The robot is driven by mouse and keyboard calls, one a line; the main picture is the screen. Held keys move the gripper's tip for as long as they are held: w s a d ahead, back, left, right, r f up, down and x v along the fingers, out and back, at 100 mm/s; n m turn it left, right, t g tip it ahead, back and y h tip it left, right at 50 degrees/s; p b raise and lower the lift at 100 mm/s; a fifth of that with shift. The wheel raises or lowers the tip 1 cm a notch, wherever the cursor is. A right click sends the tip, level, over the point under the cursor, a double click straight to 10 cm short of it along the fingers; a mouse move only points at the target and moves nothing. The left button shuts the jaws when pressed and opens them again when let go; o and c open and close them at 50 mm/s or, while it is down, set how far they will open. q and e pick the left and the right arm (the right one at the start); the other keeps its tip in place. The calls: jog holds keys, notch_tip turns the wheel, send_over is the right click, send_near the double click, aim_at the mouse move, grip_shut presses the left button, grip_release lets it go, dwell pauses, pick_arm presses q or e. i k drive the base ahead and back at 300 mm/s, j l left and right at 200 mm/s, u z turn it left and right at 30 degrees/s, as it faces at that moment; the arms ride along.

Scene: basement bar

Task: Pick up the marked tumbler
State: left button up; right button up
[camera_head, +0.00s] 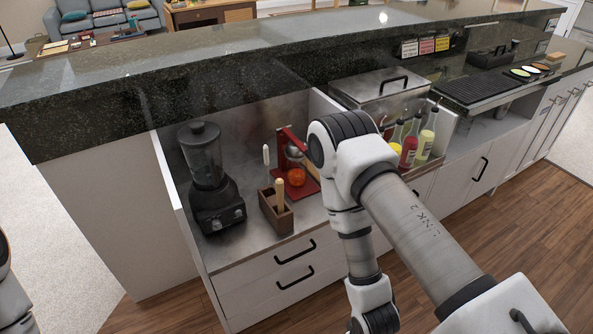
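I cannot make out a marked tumbler in the head view; part of the counter is hidden behind my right arm. My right arm comes in from the lower right, arches over the counter and bends down past the drawer fronts. Its gripper is below the frame's bottom edge. Only a sliver of my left arm shows at the left edge, and its gripper is out of view.
The recessed steel counter (240,245) holds a black blender (208,185), a wooden box (275,213) with tools and a red juicer (284,150) with an orange fruit. Several bottles (411,143) stand right of my arm. A raised dark stone ledge (200,75) runs behind.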

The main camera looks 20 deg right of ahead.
aim_at(296, 172)
jog(key=l, duration=0.4)
jog(key=i+l+z, duration=0.1)
jog(key=l, duration=0.35)
jog(key=i+l, duration=0.15)
jog(key=l, duration=0.25)
jog(key=i+l, duration=0.1)
jog(key=l, duration=0.3)
jog(key=l+z, duration=0.1)
jog(key=l, duration=0.3)
jog(key=i+l, duration=0.15)
jog(key=l, duration=0.3)
jog(key=i+l, duration=0.1)
jog(key=l, duration=0.3)
jog(key=i+l+z, duration=0.1)
jog(key=l, duration=0.3)
